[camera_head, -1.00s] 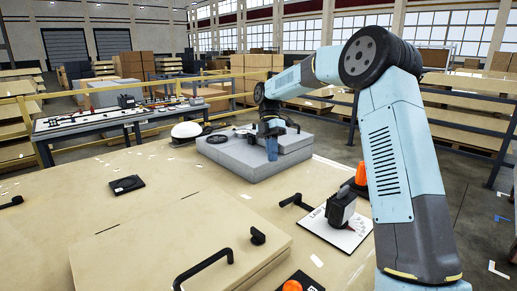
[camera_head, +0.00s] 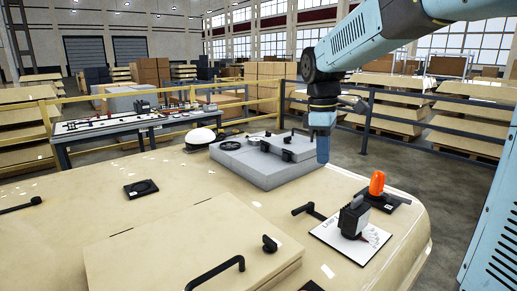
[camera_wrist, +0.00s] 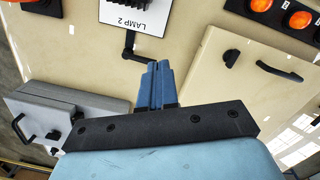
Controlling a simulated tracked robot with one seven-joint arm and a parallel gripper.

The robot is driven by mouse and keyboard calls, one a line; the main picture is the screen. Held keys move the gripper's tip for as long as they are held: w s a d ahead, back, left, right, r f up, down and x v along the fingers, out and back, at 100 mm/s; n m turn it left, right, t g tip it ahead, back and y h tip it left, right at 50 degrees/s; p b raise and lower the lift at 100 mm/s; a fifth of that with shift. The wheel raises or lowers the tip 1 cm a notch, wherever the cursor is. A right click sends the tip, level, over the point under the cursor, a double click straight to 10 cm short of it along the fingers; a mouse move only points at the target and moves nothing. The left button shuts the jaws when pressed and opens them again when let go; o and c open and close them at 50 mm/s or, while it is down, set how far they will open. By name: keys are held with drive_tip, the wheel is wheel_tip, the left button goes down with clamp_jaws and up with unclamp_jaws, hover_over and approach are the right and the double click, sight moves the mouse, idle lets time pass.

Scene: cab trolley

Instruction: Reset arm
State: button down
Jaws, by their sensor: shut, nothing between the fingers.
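My gripper (camera_head: 322,148) hangs from my arm in the head view, pointing down, just right of the grey box at the back of the tan surface. Its blue fingers are together, with nothing held between them. In the wrist view my gripper (camera_wrist: 156,66) shows as two blue fingers side by side, seen over the tan surface. The fingertips appear close to a black lever handle (camera_wrist: 129,50) in that view, but I cannot tell the height between them. The gripper appears apart from everything in the head view.
The grey box (camera_head: 262,175) stands left of my gripper. An orange lamp (camera_head: 377,184), a black switch on a white plate (camera_head: 335,240) and a hinged tan panel (camera_head: 170,255) are nearer. A rail and pallets stand beyond. The left part of the tan surface is mostly clear.

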drive_tip(key=s+d+f+m+t, duration=0.1)
drive_tip(key=s+d+m+t, duration=0.2)
drive_tip(key=s+m, duration=0.3)
drive_tip(key=s+d+f+m+t+y, duration=0.1)
drive_tip(key=s+d+m+t, duration=0.2)
drive_tip(key=s+m, duration=0.4)
drive_tip(key=s+d, duration=0.1)
drive_tip(key=s, duration=0.4)
drive_tip(key=shift+d+f, duration=0.15)
drive_tip(key=shift+d, duration=0.15)
drive_tip(key=c, duration=1.8)
unclamp_jaws()
drive_tip(key=shift+s, duration=0.1)
